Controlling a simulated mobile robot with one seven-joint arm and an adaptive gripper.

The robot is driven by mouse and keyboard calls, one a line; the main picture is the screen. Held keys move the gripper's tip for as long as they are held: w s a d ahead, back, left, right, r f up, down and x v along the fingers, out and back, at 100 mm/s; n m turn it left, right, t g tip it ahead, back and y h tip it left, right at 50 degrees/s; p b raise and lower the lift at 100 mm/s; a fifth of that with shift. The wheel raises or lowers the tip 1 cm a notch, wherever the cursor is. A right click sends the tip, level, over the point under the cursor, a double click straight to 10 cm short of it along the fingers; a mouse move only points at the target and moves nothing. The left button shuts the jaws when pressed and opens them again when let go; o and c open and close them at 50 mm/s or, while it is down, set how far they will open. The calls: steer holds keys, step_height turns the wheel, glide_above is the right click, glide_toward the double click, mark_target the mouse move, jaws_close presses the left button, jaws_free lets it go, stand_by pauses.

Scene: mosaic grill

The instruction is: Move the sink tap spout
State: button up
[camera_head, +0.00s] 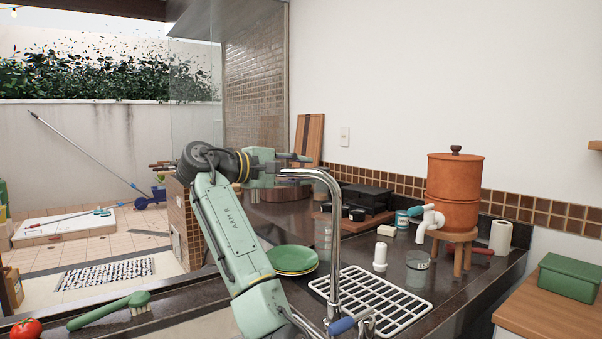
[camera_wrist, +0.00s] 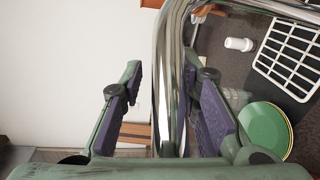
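The sink tap spout (camera_head: 334,235) is a tall chrome gooseneck whose top bends left in the head view. My gripper (camera_head: 298,158) is at the upper bend, close to the spout's left end. In the wrist view the spout (camera_wrist: 168,85) runs between the two purple-padded fingers of my gripper (camera_wrist: 165,100). The fingers are apart, with a clear gap on the spout's left side and a narrow one on its right. Contact with the right finger cannot be told. The tap's base is partly cut off at the bottom of the head view.
A white drying rack (camera_head: 385,300), green plates (camera_head: 292,260) and a white bottle (camera_head: 380,258) stand near the tap. A clay water filter (camera_head: 454,190) on a wooden stand is at the right. A green brush (camera_head: 110,310) and a tomato (camera_head: 26,328) lie at the front left.

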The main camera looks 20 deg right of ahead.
steer(key=shift+o, duration=0.5)
steer(key=shift+d+f, duration=0.1)
steer(key=shift+f, duration=0.1)
steer(key=v, duration=1.2)
steer(key=shift+r, duration=0.1)
steer(key=shift+c, duration=0.5)
